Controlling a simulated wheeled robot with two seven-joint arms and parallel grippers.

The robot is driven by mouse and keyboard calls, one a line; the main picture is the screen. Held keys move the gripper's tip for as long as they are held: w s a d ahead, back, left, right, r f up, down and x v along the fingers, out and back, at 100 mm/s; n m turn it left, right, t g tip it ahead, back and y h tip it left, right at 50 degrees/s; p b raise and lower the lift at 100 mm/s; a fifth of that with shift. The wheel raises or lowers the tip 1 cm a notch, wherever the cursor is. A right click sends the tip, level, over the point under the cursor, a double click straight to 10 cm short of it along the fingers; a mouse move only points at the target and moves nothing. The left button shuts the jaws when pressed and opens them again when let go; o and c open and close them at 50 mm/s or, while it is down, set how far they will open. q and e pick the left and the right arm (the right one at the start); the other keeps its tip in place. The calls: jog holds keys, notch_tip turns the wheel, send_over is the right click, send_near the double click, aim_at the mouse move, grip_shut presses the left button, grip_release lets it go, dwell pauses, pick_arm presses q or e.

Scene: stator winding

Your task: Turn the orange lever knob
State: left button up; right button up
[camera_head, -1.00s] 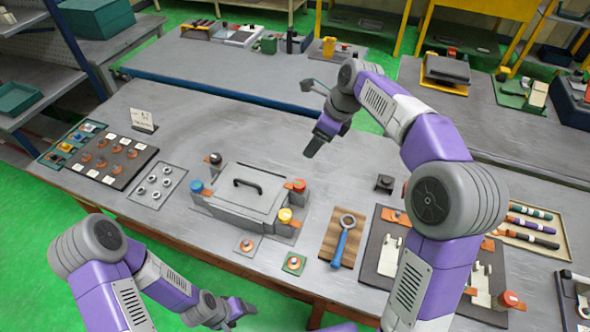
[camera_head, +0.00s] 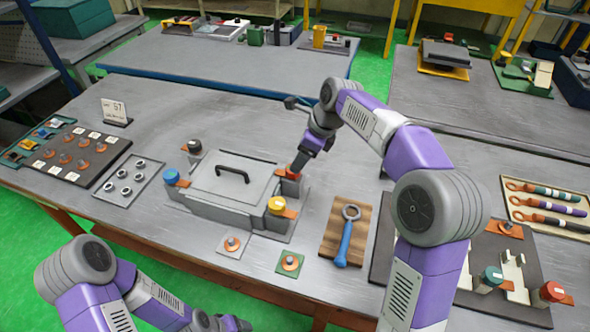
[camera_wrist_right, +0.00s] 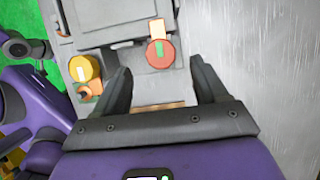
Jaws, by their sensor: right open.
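The grey lidded box (camera_head: 230,185) on the table has knobs with orange levers at its corners. The red-orange knob (camera_head: 292,173) is at its back right corner. In the right wrist view the red knob (camera_wrist_right: 160,55) with its orange lever (camera_wrist_right: 157,28) lies just ahead of and between the fingertips. My right gripper (camera_head: 301,164) is open around or just above this knob; it also shows in the wrist view (camera_wrist_right: 161,72). Contact cannot be told. My left gripper (camera_head: 238,324) is low at the front edge, its jaws unclear.
A yellow knob (camera_head: 277,205) is at the box's front right, a blue knob (camera_head: 171,176) at the left, a black knob (camera_head: 194,146) behind. A wooden board with a blue-handled wrench (camera_head: 344,240) lies to the right. The table behind the box is clear.

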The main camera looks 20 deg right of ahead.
aim_at(288, 171)
jog(key=b+x, duration=0.1)
jog(key=x, duration=0.4)
jog(key=shift+f+b, duration=0.1)
jog(key=shift+b, duration=0.2)
